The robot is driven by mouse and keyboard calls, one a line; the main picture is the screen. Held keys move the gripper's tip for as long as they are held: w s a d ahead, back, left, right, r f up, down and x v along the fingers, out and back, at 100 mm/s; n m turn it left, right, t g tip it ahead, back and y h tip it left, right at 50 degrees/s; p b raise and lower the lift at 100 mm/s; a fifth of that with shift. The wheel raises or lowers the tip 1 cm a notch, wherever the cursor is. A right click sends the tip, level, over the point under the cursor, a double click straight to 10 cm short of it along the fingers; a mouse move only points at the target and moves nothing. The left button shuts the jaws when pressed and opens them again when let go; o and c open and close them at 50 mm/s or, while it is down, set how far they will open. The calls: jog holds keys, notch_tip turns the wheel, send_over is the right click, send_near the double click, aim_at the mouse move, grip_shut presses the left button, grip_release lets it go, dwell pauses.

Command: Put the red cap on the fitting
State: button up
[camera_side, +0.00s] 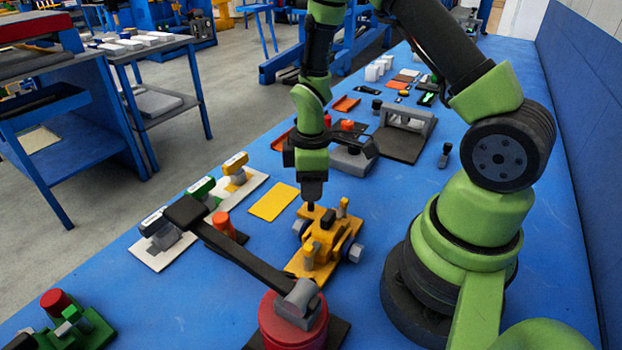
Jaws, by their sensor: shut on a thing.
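My gripper (312,200) points straight down, with its dark fingers close together just above the left rear part of a yellow-orange fixture (322,240). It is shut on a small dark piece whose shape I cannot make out. The fixture has upright posts and dark wheel-like discs at its sides. A red cap (55,301) stands on a green block (85,330) at the lower left. An orange-red round piece (224,221) stands near the white plates, and another (347,126) is behind my gripper. I cannot tell which part is the fitting.
A dark bar runs from a red round base (285,330) toward white plates with coloured blocks (240,185). A yellow plate (273,201) lies left of the fixture. A grey bracket on a dark plate (400,143) stands behind.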

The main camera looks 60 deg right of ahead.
jog(key=shift+f, duration=0.15)
dwell(0.6)
jog(key=shift+f, duration=0.55)
jog(key=shift+f, duration=0.85)
dwell(0.9)
jog(key=o, duration=1.2)
jog(key=shift+r, duration=0.1)
